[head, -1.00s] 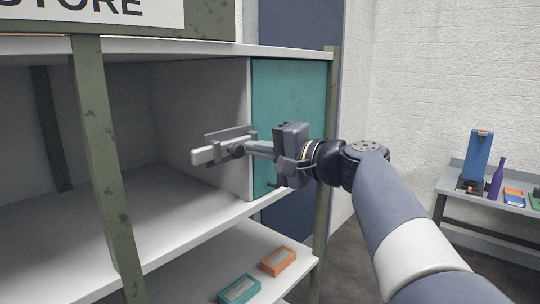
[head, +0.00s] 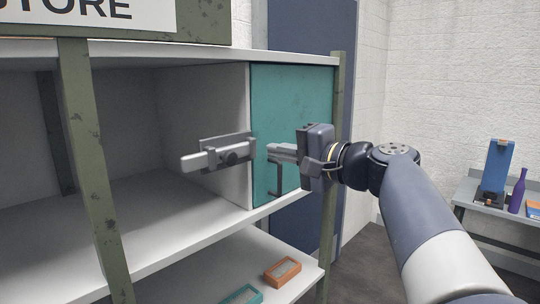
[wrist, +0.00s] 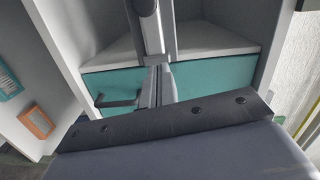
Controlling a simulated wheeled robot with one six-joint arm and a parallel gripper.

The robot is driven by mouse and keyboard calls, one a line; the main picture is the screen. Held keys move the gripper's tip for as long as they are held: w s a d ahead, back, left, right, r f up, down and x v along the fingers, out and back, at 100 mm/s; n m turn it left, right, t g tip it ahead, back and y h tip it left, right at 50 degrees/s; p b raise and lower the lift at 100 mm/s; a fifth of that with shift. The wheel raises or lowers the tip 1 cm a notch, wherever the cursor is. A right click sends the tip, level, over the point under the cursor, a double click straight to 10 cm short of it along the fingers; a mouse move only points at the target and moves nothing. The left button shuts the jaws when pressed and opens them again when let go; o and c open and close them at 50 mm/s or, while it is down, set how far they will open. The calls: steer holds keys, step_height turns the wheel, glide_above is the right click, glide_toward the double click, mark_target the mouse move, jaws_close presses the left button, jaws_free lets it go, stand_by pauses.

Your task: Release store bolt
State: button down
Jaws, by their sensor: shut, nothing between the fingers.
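The store bolt (head: 217,154) is a pale metal sliding bar with a dark knob on a grey backplate. It sits at the left edge of the teal door (head: 298,105) in the head view, its bar reaching left past the door's edge in front of the open bay. My gripper (head: 272,152) is shut and empty, in front of the teal door just right of the bolt, with a small gap between them. In the wrist view the closed fingers (wrist: 158,85) point at the door, and the bolt's bar (wrist: 153,28) shows beyond them.
A dark door handle (head: 279,180) hangs below my gripper. A green post (head: 88,170) stands at left. A bench with a purple bottle (head: 517,192) is at far right.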

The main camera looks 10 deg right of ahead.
steer(key=b+v, duration=0.2)
steer(key=v, duration=0.6)
steer(key=shift+s+a, duration=0.2)
steer(key=shift+a, duration=0.15)
